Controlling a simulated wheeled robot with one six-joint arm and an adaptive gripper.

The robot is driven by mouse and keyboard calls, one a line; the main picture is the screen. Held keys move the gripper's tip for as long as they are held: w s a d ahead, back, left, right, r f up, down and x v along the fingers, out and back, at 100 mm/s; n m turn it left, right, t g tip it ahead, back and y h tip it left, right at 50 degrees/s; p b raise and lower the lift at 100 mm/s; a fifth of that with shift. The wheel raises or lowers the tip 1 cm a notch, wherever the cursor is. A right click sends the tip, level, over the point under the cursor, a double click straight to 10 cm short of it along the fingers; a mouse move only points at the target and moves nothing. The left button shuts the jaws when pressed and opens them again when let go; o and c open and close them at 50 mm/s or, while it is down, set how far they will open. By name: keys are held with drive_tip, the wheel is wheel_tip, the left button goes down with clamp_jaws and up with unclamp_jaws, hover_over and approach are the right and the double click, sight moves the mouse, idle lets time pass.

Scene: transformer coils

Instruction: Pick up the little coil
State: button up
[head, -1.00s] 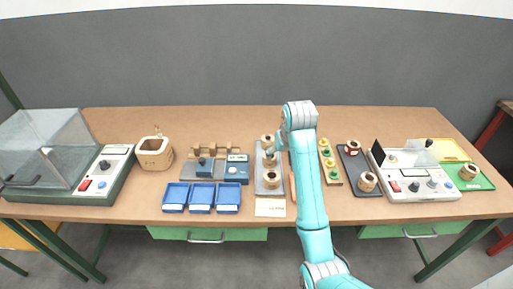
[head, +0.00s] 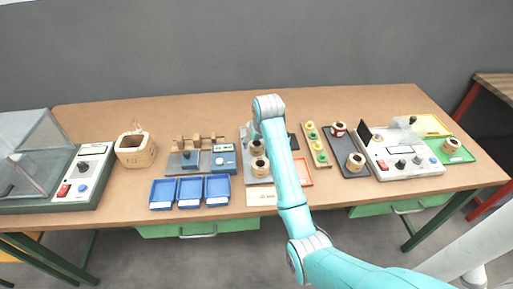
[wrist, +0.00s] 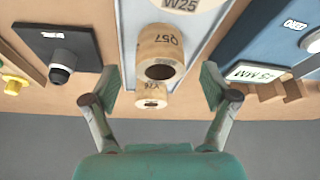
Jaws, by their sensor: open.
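The little coil (wrist: 151,101), tan with a dark bore and a label that seems to read Y76, is the smallest in the wrist view, at the far end of a grey tray (wrist: 204,25). A larger coil (wrist: 160,52) marked Q57 stands right beside it. A third, wider coil (wrist: 180,4) marked W25 is cut off at the top. My gripper (wrist: 160,86) is open and empty, with its fingers apart on either side of the little coil in the picture. In the head view my gripper (head: 254,134) is over the tray's far end and hides the little coil.
A black box with a knob (wrist: 62,62) is left of the tray in the wrist view. A blue meter (wrist: 253,74) is to the right. The table's back strip is clear.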

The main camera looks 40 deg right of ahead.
drive_tip(key=shift+x, duration=1.25)
drive_tip(key=c, duration=1.3)
